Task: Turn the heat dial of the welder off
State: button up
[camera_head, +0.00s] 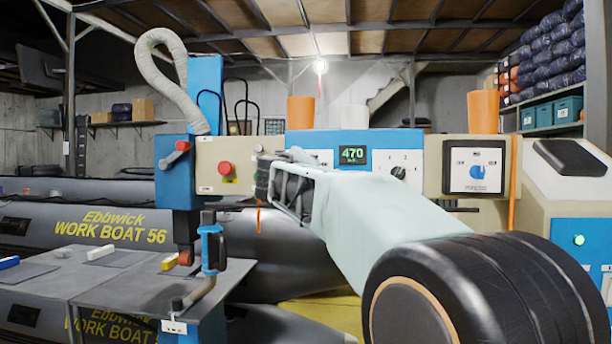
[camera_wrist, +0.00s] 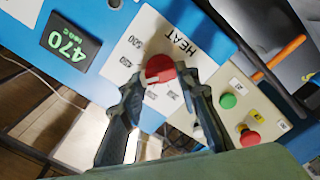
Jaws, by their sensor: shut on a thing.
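The heat dial (camera_wrist: 160,69) is a round red knob on a white plate lettered HEAT, with numbers such as 450 and 500 around it. It has a pale pointer mark; which setting it points to is hard to tell. My gripper (camera_wrist: 161,82) is shut on the dial, one finger at each side, in the wrist view. In the camera_head view my gripper (camera_head: 284,186) reaches the left part of the welder's blue control box (camera_head: 338,141) and hides the dial. The display (camera_head: 354,155) on the welder reads 470.
A black selector knob (camera_head: 398,172) and a blue dial (camera_head: 477,171) sit right of the display. A red button (camera_head: 225,168) and a red-handled lever (camera_head: 175,155) are on the left. Orange cups stand on top. A grey table (camera_head: 130,286) and inflatable boats lie at left.

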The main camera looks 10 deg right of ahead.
jog(key=n+p, duration=0.2)
jog(key=n, duration=0.7)
jog(key=n+p, duration=0.3)
jog(key=n, duration=0.6)
jog(key=n+p, duration=0.2)
jog(key=n, duration=0.7)
jog(key=shift+d+f+p, duration=0.1)
jog(key=shift+f+p, duration=0.2)
jog(key=shift+f, duration=0.1)
jog(key=shift+f+n, duration=0.1)
jog(key=shift+n, duration=0.2)
jog(key=o, duration=1.2)
jog(key=shift+c, duration=0.2)
